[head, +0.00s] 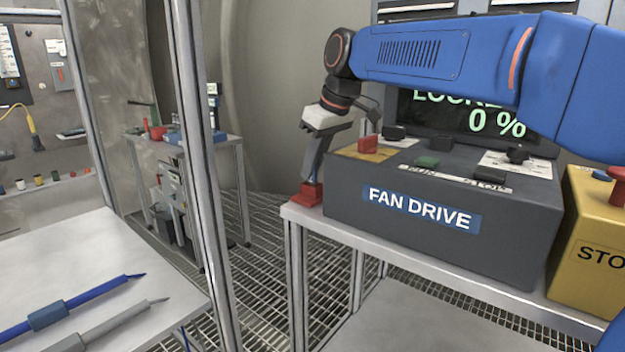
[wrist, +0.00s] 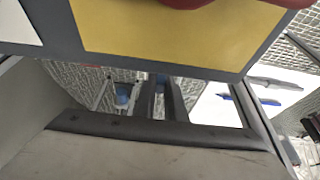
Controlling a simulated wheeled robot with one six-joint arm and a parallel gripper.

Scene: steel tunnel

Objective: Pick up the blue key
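A long blue key-like bar (head: 70,304) with a pointed end and a blue block around it lies on the pale table (head: 130,250) at the lower left. It also shows in the wrist view (wrist: 243,98), small and on the right. A similar grey bar (head: 112,326) lies beside it. My gripper (head: 312,165) hangs at the left end of the fan drive box, well to the right of the blue bar. A red piece (head: 308,195) shows at its lower end; I cannot tell whether it is a fingertip or held. The finger opening is seen edge-on.
A yellow stop box (head: 590,240) stands at right. A metal post (head: 205,160) rises between the left table and my gripper. Grating floor lies between the tables.

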